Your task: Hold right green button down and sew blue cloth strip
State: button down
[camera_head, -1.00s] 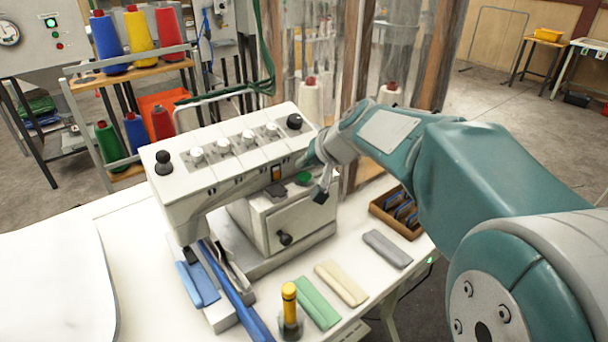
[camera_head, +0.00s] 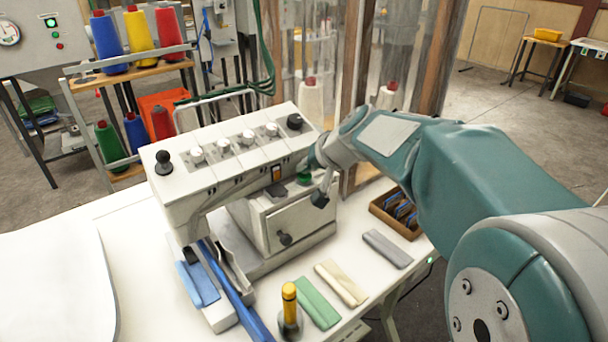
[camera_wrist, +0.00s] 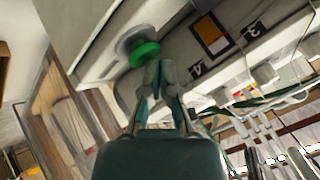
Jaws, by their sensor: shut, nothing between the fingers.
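The white sewing machine (camera_head: 230,165) stands on the table. Its green button (camera_head: 304,181) is on the right side and is partly covered by my gripper in the head view. A light blue cloth strip (camera_head: 205,284) lies at the machine's left end, below the needle head, beside a longer dark blue bar (camera_head: 240,302).
Green (camera_head: 317,303), cream (camera_head: 341,283) and grey (camera_head: 388,249) strips lie along the table's front. A wooden box (camera_head: 386,216) sits at the right edge. Thread cones fill the rack behind.

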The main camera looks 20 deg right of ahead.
jog(key=shift+f, duration=0.45)
dwell(1.1)
jog(key=shift+r, duration=0.15)
dwell(3.8)
jog(key=shift+r, duration=0.8)
jog(key=shift+r, duration=2.55)
jog(key=s+f+n+g+h, duration=0.1)
jog(key=s+f, duration=0.4)
jog(key=s, duration=0.8)
jog(key=s+f+n+g+h, duration=0.1)
jog(key=s+f, duration=0.4)
jog(key=s, duration=0.8)
jog(key=shift+s+n+g+h, duration=0.3)
jog(key=shift+n+h, duration=0.4)
jog(key=shift+h, duration=0.5)
